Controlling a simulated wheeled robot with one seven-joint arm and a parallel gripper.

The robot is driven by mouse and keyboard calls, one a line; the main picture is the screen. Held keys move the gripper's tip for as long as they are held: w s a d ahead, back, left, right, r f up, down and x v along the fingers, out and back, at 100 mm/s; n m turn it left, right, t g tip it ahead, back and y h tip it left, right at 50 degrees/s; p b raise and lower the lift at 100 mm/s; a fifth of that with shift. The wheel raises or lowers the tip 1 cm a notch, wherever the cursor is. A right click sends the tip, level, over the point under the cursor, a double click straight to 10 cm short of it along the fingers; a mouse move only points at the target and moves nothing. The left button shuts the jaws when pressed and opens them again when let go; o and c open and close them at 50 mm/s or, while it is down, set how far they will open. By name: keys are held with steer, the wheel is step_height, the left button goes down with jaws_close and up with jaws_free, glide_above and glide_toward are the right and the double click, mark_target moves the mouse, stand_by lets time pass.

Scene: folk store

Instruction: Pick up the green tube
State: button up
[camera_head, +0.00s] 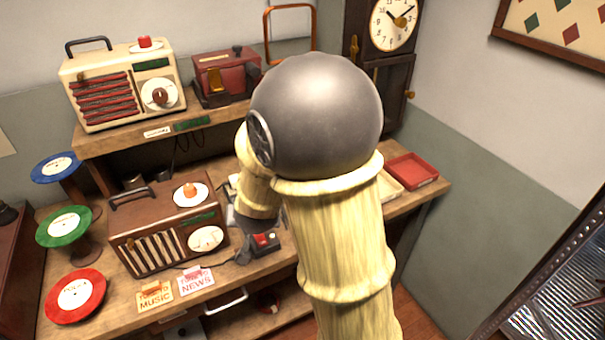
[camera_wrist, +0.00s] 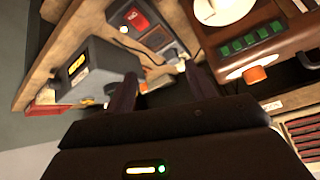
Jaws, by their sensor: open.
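I cannot make out a green tube in either view; my arm hides part of the bench in the head view. My gripper (camera_wrist: 160,80) is open in the wrist view, with two dark fingers apart and nothing clearly held between them. The fingers are over the bench, between a grey box (camera_wrist: 98,68) with a yellow label and a brown radio (camera_wrist: 285,45). In the head view my gripper is mostly hidden behind my arm, to the right of the brown radio (camera_head: 150,212).
A cream radio (camera_head: 122,85) and a dark red device (camera_head: 225,75) stand on the raised shelf. Blue (camera_head: 56,167), green (camera_head: 64,227) and red (camera_head: 75,296) discs are at the left. A red tray (camera_head: 412,170) lies at the right. A small red-buttoned device (camera_head: 262,243) is near my gripper.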

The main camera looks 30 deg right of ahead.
steer(key=w+d+m+h, duration=0.3)
steer(key=d+m+h, duration=0.3)
steer(key=h, duration=0.4)
steer(key=shift+w+d+r, duration=0.25)
steer(key=shift+d+r, duration=0.05)
steer(key=shift+d, duration=0.15)
steer(key=p+x, duration=0.1)
steer(key=x, duration=1.1)
steer(key=shift+w+d+r+p, duration=0.15)
steer(key=shift+d+p, duration=0.05)
steer(key=shift+p, duration=0.1)
steer(key=x, duration=0.1)
steer(key=p+x, duration=0.1)
steer(key=x, duration=0.3)
steer(key=shift+d+r+p, duration=0.25)
steer(key=shift+r+p, duration=0.05)
steer(key=shift+p, duration=0.1)
